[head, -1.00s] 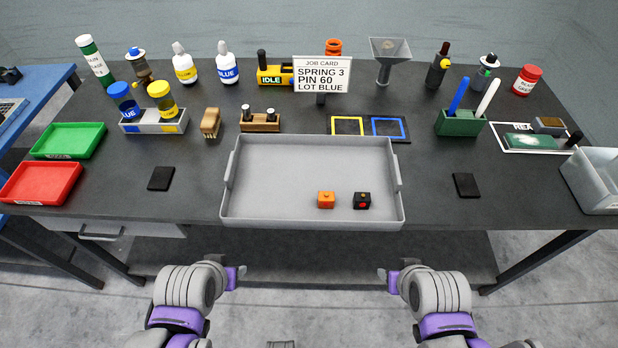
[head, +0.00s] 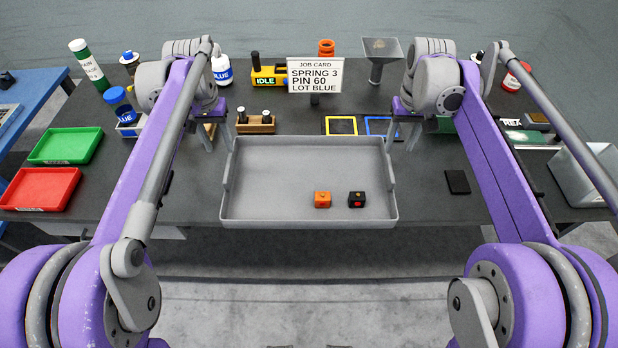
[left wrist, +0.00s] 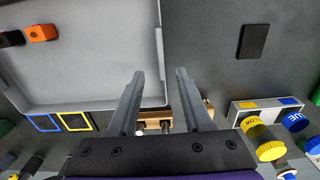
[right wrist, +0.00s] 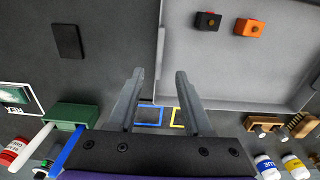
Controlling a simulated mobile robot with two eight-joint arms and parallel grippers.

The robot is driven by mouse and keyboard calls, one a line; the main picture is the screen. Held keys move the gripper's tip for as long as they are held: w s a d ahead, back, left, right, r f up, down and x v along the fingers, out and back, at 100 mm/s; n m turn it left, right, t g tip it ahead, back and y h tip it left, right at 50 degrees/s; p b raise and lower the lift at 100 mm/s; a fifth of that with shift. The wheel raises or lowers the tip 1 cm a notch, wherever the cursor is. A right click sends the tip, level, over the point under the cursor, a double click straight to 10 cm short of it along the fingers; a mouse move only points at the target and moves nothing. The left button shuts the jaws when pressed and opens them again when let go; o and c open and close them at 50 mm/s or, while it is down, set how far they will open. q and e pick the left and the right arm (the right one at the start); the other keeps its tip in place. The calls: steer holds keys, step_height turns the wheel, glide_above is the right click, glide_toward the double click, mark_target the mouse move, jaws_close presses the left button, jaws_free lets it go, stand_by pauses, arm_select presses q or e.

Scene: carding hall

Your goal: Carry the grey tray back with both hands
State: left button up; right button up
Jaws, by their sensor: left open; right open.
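The grey tray (head: 270,190) lies flat on the dark table, with an orange block (head: 322,200) and a black block (head: 357,199) inside near its front right. My left gripper (head: 217,143) is open at the tray's left side, near the far corner. In the left wrist view, the tray's side wall (left wrist: 159,40) runs in between the open fingertips (left wrist: 160,74). My right gripper (head: 403,143) is open at the tray's right side, also toward the far end. In the right wrist view, the opposite side wall (right wrist: 160,40) lines up between its fingertips (right wrist: 161,73). Both grippers are empty; contact cannot be told.
Behind the tray are a wooden holder (head: 256,123), yellow and blue frames (head: 341,125) and a job card (head: 315,75). Green (head: 65,146) and red (head: 40,188) trays stand left, a grey bin (head: 594,172) right. A dark pad (head: 457,181) lies right of the tray.

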mark_target(227, 168)
arm_select(q)
steer(key=shift+w, duration=0.15)
arm_select(e)
steer(key=shift+w, duration=0.15)
arm_select(q)
step_height(227, 168, down, 11)
steer(key=shift+r, duration=0.1)
arm_select(e)
step_height(227, 168, down, 11)
steer(key=shift+r, duration=0.15)
arm_select(q)
steer(key=shift+c, duration=0.3)
arm_select(e)
steer(key=shift+c, duration=0.3)
arm_select(q)
jaws_close()
arm_select(e)
jaws_close()
stand_by(0.4)
